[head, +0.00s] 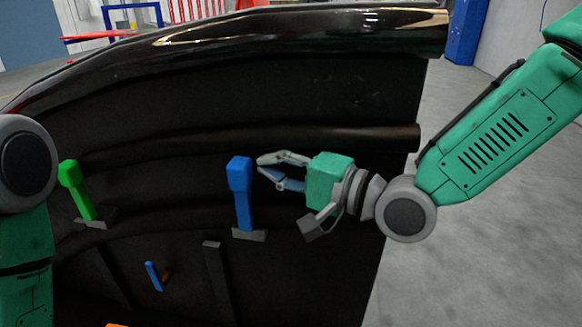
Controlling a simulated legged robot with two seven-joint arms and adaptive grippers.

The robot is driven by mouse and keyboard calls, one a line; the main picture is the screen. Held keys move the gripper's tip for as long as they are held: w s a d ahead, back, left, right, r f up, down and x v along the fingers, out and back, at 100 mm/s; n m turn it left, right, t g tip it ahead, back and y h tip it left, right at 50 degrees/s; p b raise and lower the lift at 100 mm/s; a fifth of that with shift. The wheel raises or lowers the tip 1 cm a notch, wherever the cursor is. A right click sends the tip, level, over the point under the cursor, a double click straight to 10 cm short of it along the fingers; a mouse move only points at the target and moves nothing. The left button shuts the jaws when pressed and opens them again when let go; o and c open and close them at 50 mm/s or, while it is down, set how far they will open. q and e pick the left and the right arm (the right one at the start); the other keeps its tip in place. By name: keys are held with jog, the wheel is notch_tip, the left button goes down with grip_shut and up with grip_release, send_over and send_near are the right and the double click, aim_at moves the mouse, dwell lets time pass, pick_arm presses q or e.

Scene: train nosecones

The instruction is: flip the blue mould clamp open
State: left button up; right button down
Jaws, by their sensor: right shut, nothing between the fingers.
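The blue mould clamp (241,196) stands upright on a grey base plate on the dark mould (330,100), near the middle of the head view. My right gripper (259,167) comes in from the right with its fingertips just right of the clamp's upper block. Its fingers are shut and empty; whether they touch the clamp I cannot tell. My left arm shows at the left edge, but its gripper is out of view.
A green clamp (79,191) stands to the left on the mould. A smaller blue piece (153,276) sits lower down, next to a dark upright bar (217,280). Grey floor (480,260) lies open at the right. A blue post (467,32) stands behind.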

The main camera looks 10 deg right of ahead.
pick_arm(q)
jog(key=shift+a, duration=0.25)
pick_arm(e)
jog(key=shift+w+a, duration=0.25)
jog(key=shift+a, duration=0.55)
pick_arm(q)
jog(key=shift+s+f, duration=0.1)
